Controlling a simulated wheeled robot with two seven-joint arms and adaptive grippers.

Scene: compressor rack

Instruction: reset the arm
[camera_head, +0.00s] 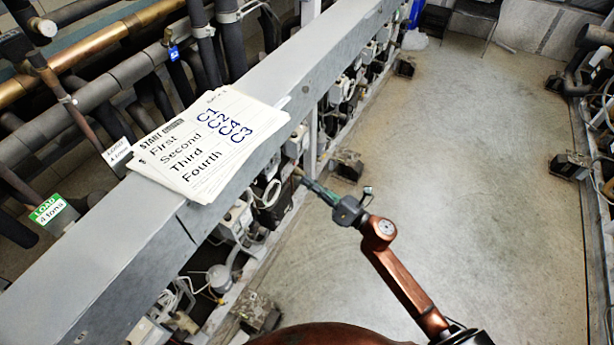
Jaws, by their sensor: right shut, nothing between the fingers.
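My right arm (405,283) comes in from the lower right, copper-coloured, and reaches up and left over the floor. My right gripper (303,177) is at its end, shut and empty. Its tips appear close to the row of electrical boxes and wiring under the grey beam; I cannot tell whether they touch anything. My left gripper and left arm are not in view.
A long grey beam (120,255) runs diagonally, with a stack of printed papers (205,150) on top. Pipes (75,100) lie behind it. Boxes and cables (240,215) line its near side. The grey floor (480,170) is largely open, with a dark block (570,165) at right.

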